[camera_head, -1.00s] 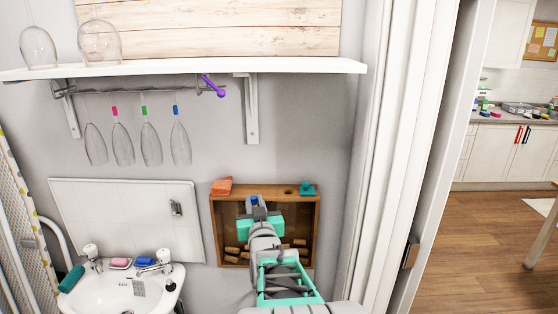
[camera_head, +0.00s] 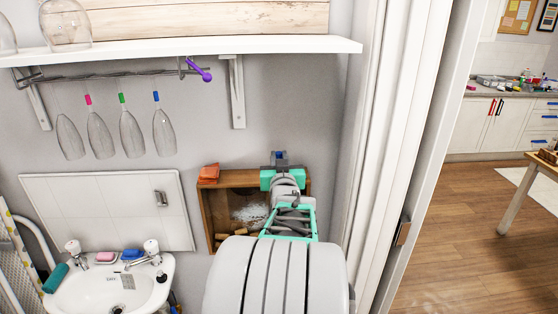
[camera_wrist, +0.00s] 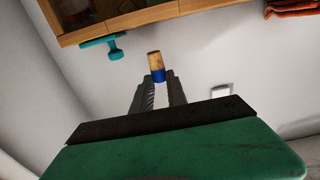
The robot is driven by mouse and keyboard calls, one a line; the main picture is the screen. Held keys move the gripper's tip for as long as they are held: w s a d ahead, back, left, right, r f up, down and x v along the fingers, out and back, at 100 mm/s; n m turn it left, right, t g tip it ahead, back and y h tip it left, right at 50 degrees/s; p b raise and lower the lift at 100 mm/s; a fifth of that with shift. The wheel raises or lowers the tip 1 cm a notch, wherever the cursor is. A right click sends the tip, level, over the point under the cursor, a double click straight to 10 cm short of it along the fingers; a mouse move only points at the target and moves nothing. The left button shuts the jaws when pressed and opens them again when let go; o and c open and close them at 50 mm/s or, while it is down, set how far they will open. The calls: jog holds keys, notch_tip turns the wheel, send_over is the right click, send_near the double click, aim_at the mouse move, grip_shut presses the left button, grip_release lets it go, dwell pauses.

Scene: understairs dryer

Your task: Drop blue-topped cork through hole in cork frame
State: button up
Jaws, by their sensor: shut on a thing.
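My gripper (camera_wrist: 158,82) is shut on the blue-topped cork (camera_wrist: 154,62). In the wrist view the blue end sits between the fingertips and the tan end sticks out beyond them. In the head view my gripper (camera_head: 279,159) is above the right part of the cork frame's top edge, against the grey wall. The cork frame (camera_head: 206,215) is a brown wooden box on the wall; its edge also shows in the wrist view (camera_wrist: 150,14), apart from the cork. The hole is hidden behind my arm in the head view, and I cannot make it out in the wrist view.
An orange cloth (camera_head: 209,173) lies on the frame's top left. A teal object (camera_wrist: 100,44) is at the frame's edge in the wrist view. Above are a white shelf (camera_head: 200,47) and hanging glasses (camera_head: 130,130). A white door frame (camera_head: 375,150) stands close on the right.

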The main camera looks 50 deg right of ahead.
jog(key=shift+f+b, duration=1.35)
jog(key=shift+b, duration=0.15)
jog(key=shift+f+b, duration=1)
jog(key=shift+b, duration=1.25)
jog(key=o, duration=0.8)
jog(key=shift+o, duration=0.2)
jog(key=shift+a, duration=0.1)
jog(key=b+v, duration=0.2)
jog(key=v, duration=0.5)
jog(key=shift+s+a, duration=0.25)
